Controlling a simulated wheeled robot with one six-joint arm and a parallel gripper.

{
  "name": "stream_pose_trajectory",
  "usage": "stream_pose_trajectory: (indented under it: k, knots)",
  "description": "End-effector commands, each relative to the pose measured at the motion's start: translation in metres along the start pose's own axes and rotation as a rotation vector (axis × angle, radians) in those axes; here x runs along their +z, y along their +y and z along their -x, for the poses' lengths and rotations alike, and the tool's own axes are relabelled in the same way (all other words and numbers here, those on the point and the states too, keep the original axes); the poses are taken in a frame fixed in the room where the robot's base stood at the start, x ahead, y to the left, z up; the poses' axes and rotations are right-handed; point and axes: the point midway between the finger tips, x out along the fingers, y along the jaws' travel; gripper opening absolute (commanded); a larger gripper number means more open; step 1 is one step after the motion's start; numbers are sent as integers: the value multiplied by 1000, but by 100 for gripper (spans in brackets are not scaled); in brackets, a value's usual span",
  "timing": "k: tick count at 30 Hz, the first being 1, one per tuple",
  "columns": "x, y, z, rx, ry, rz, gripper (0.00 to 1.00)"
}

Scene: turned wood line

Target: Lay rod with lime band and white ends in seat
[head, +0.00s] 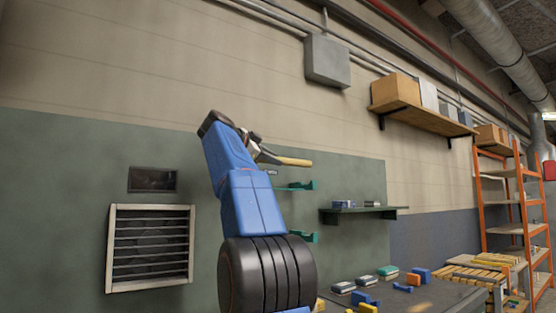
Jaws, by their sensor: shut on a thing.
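My gripper (258,148) is raised at the end of my blue arm in front of the wall, partly hidden behind the arm. It is shut on a tan wooden rod (292,161), which sticks out to the right, nearly level. I cannot make out a lime band or white ends on it. Below the rod, two teal brackets, an upper one (300,186) and a lower one (303,237), stick out in front of the green wall panel. I cannot tell whether either is the seat. The rod appears apart from them.
A small green shelf (358,213) with small boxes is right of the brackets. A dark table (430,296) at the lower right holds several blue, orange and teal pieces. An orange rack (516,215) stands far right. A high wooden shelf (425,116) bears boxes.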

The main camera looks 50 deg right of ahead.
Motion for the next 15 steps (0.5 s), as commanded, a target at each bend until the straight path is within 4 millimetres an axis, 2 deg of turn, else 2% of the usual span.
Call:
stream_pose_trajectory:
  k: [1,4,8,15]
  knots:
    - [-6,2,-10,13,15,-10,0]
    - [-12,5,-22,27,32,-22,0]
    - [-15,7,-27,34,40,-28,0]
    - [-7,16,-30,35,40,-27,0]
